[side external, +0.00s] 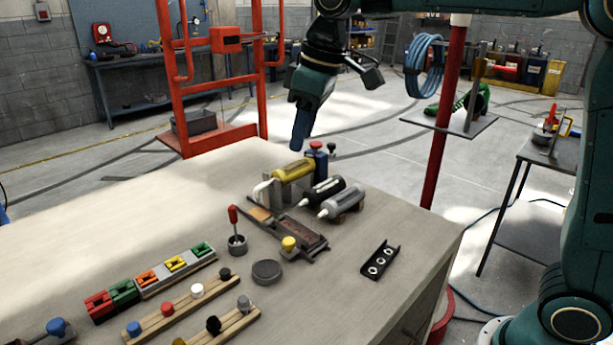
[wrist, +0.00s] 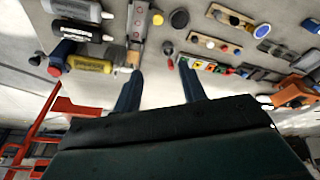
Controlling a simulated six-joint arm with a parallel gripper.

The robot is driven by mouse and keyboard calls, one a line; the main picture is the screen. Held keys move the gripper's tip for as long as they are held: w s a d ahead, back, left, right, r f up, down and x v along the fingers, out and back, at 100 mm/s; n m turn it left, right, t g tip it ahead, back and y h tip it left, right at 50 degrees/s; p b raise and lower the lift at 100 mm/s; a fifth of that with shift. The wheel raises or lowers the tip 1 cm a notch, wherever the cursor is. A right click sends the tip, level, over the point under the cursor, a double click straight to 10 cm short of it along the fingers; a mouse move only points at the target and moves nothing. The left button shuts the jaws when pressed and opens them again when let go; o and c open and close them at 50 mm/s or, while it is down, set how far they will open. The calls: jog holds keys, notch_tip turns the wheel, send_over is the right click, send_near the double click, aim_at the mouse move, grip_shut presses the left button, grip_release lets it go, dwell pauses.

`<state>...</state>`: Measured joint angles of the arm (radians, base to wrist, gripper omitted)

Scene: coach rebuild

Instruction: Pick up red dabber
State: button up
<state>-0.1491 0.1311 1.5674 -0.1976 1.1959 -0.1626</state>
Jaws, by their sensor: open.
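The red dabber (side external: 233,215) looks like a red-tipped handle standing upright in a small dark cup (side external: 238,246) on the table. In the wrist view the red dabber (wrist: 170,63) shows between the fingers, nearer the right fingertip, with its cup beyond it. My gripper (side external: 299,145) is above the far side of the table in the side view, up and to the right of the dabber and apart from it. In the wrist view my gripper (wrist: 160,68) has its two blue fingers spread with nothing held between them.
Yellow (side external: 294,171), black (side external: 324,191) and grey (side external: 343,204) bottles lie right of the dabber. A red-topped blue bottle (side external: 318,161) stands behind them. A yellow-knobbed piece (side external: 289,244) and a round dark disc (side external: 267,271) are near. Wooden rails (side external: 182,310) hold pegs. The back left table is clear.

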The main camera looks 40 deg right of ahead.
jog(key=w+a+f+n+g, duration=0.1)
jog(key=w+a+f+n, duration=0.2)
jog(key=w+a+f, duration=0.4)
jog(key=w, duration=0.4)
jog(key=shift+w+f+g, duration=0.2)
jog(key=shift+w+g, duration=0.1)
jog(key=shift+w, duration=0.05)
send_over(233, 222)
jog(key=shift+w+d+f, duration=0.1)
jog(key=shift+d+f, duration=0.05)
jog(key=shift+f, duration=1.25)
jog(key=shift+w+d+f, duration=0.1)
jog(key=shift+f, duration=1.35)
jog(key=shift+d+f, duration=0.15)
jog(key=shift+f, duration=1.25)
jog(key=shift+f, duration=0.1)
jog(key=shift+w+a+f, duration=0.1)
jog(key=shift+f, duration=1.15)
jog(key=shift+w+a+f, duration=0.1)
jog(key=shift+f, duration=1.15)
grip_shut()
